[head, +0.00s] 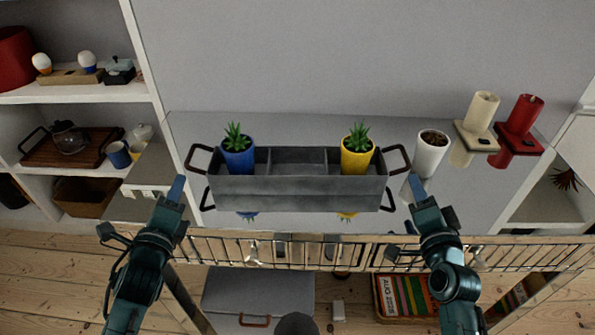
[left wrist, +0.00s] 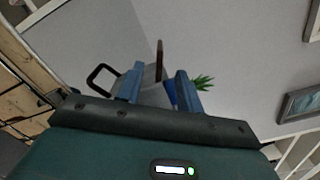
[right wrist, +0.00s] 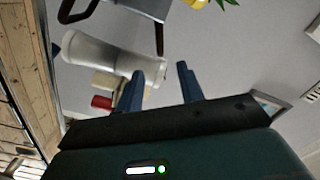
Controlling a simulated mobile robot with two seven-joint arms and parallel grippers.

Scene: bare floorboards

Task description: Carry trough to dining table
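The grey trough (head: 300,191) stands on a glossy grey surface, with dark handles at both ends. A blue pot (head: 239,158) and a yellow pot (head: 356,158), each with a green plant, sit in its left and right ends. My left gripper (head: 177,188) is open, in front and left of the left handles; the trough's end (left wrist: 153,92) shows between its fingers (left wrist: 157,85). My right gripper (head: 415,187) is open and empty, just right of the right-hand handles. In the right wrist view, the trough's corner (right wrist: 146,7) is beyond the fingers (right wrist: 158,82).
A white cylinder (head: 430,154) stands close right of the trough, near my right gripper. Cream (head: 482,110) and red (head: 526,112) candles on holders stand further right. A rack (head: 300,252) runs along the front edge. White shelves (head: 75,95) are at left. The dining table is not identifiable.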

